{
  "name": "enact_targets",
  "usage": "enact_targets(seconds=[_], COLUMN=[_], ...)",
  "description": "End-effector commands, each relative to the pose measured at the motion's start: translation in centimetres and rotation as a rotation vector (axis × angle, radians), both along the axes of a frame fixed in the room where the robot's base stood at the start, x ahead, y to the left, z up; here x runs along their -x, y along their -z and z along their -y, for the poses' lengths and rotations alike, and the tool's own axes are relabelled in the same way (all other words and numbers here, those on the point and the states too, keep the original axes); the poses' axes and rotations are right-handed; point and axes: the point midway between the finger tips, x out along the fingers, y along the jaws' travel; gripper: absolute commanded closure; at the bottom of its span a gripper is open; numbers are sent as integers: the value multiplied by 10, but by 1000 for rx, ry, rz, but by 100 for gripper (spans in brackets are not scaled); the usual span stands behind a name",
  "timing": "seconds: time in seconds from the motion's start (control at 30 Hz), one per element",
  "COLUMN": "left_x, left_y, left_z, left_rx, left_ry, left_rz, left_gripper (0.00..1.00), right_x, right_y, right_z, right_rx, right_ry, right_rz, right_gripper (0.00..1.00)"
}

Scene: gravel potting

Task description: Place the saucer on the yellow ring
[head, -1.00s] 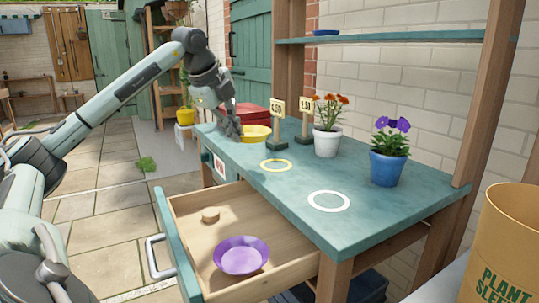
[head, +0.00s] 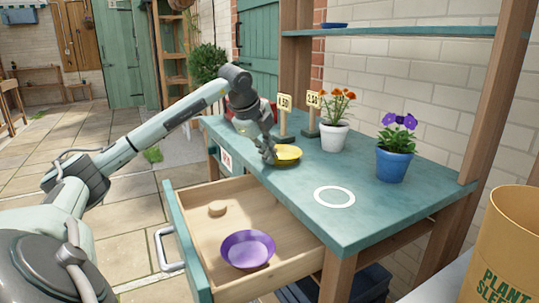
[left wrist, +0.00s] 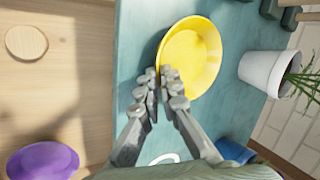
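The yellow saucer (head: 288,154) is at the bench's front part, between the sign stands and the open drawer; it also shows in the left wrist view (left wrist: 195,55). My left gripper (head: 270,156) is at its left rim. In the left wrist view its fingers (left wrist: 160,78) are close together with the saucer's rim between them. The yellow ring is hidden; the saucer covers its place. I cannot tell whether the saucer touches the bench or is just above it. My right gripper is not in view.
A white ring (head: 334,196) is bare on the bench. A purple saucer (head: 248,250) and a round wooden piece (head: 217,208) lie in the open drawer (head: 205,240). A white pot (head: 334,136) and a blue pot (head: 393,165) with flowers stand behind. Sign stands (head: 285,118) are nearby.

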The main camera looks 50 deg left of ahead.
Motion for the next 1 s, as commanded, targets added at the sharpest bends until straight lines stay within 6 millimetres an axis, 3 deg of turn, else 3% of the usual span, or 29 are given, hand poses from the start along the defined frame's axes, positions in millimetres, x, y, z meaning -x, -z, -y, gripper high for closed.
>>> enact_targets(seconds=[0.1, 0.2, 0.6, 0.77, 1.0], left_x=[0, 0, 2, 14, 40], left_y=[2, 2, -4, -27, -73], left_z=[0, 0, 0, 2, 7], left_rx=[0, 0, -1, -3, -2], left_ry=[0, 0, 1, 1, 0], left_rz=[1, -1, 1, 3, 3], left_gripper=[100, 87, 86, 86, 86], right_x=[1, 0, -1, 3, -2], right_y=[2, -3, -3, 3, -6], right_z=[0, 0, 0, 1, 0], right_rx=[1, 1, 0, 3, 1], right_ry=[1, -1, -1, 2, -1], right_rz=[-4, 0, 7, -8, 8], right_gripper=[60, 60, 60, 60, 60])
